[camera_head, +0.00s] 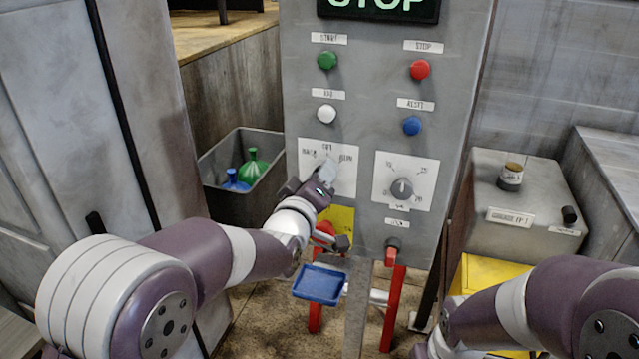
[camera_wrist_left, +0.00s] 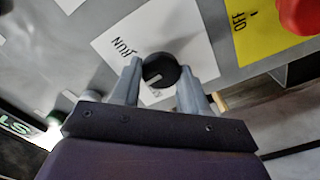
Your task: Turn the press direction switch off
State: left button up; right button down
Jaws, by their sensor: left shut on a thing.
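The press direction switch is a round black knob (camera_wrist_left: 160,70) on a white plate (camera_head: 342,182) on the grey control panel. The plate has labels along its top; the right one reads RUN. In the left wrist view a white mark shows on the knob's lower left, near a small, barely legible label. My left gripper (camera_head: 327,172) is at this plate. In the left wrist view its two fingers (camera_wrist_left: 162,68) are closed on either side of the knob. The gripper hides most of the knob in the head view. My right arm enters at lower right; its gripper is out of view.
A second dial (camera_head: 402,188) sits right of the switch plate. Green (camera_head: 327,60), red (camera_head: 420,69), white (camera_head: 326,114) and blue (camera_head: 411,125) buttons are above. A red emergency button (camera_wrist_left: 300,14) on a yellow plate is close by. A bottle bin (camera_head: 215,165) stands left.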

pick_arm(q)
jog(key=shift+f, duration=0.15)
jog(key=o, duration=1)
jog(key=shift+s+a, duration=0.1)
jog(key=b+v, duration=0.3)
jog(key=v, duration=0.9)
jog(key=shift+s+a, duration=0.1)
jog(key=shift+s, duration=0.25)
jog(key=shift+o, duration=0.3)
